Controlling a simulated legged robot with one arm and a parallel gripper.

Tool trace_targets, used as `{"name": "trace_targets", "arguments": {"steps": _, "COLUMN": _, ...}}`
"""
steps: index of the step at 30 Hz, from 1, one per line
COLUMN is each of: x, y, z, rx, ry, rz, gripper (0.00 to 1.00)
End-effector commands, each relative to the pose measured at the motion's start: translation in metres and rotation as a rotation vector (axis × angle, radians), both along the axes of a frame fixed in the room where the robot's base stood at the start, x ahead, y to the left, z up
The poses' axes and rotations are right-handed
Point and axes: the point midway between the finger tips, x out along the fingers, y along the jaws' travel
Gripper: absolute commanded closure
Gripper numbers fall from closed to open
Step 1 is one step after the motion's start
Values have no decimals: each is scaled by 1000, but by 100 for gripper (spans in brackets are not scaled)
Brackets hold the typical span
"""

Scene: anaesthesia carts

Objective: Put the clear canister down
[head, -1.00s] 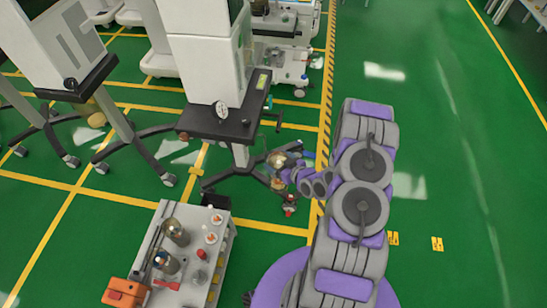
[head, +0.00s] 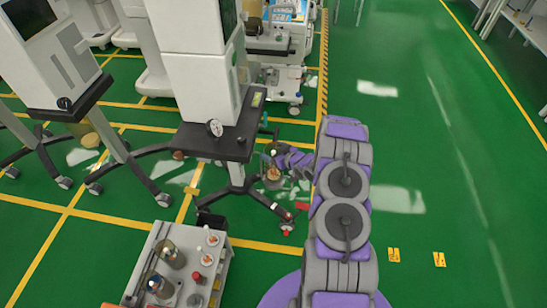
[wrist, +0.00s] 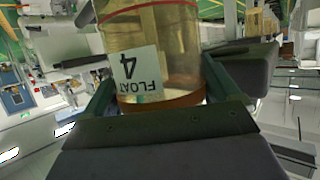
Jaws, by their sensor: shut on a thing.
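The clear canister (wrist: 160,55) has an amber tint, a red band and a white label reading "FLOAT 4". It fills the middle of the wrist view, between the fingers of my gripper (wrist: 165,95), which is shut on it. In the head view the canister (head: 273,174) is small, at the end of my purple and grey arm. There my gripper (head: 278,162) holds it beside the stand of the white anaesthesia machine. From this angle I cannot tell how high the canister is above the floor.
A low grey cart (head: 212,282) at lower left carries two similar canisters, gauges and a red knob. The white machine (head: 195,80) stands on a dark shelf (head: 213,141) over splayed wheeled legs (head: 240,187). Green floor (head: 440,170) on the right is clear.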

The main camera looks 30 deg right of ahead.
Motion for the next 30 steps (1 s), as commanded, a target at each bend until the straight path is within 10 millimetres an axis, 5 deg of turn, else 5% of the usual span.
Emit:
{"name": "trace_targets", "arguments": {"steps": 5, "x": 6, "y": -1, "z": -3, "rx": 1, "ry": -1, "rz": 1, "gripper": 74}}
{"name": "trace_targets", "arguments": {"steps": 12, "x": 4, "y": -1, "z": -35, "rx": 2, "ry": 4, "rz": 2, "gripper": 74}}
{"name": "trace_targets", "arguments": {"steps": 19, "x": 5, "y": -1, "z": -36, "rx": 0, "ry": 2, "rz": 1, "gripper": 74}}
{"name": "trace_targets", "arguments": {"steps": 20, "x": 5, "y": -1, "z": -36, "rx": 0, "ry": 2, "rz": 1, "gripper": 9}}
{"name": "trace_targets", "arguments": {"steps": 23, "x": 5, "y": -1, "z": -36, "rx": 0, "ry": 2, "rz": 1, "gripper": 0}}
{"name": "trace_targets", "arguments": {"steps": 30, "x": 4, "y": -2, "z": -36, "rx": 0, "ry": 2, "rz": 1, "gripper": 0}}
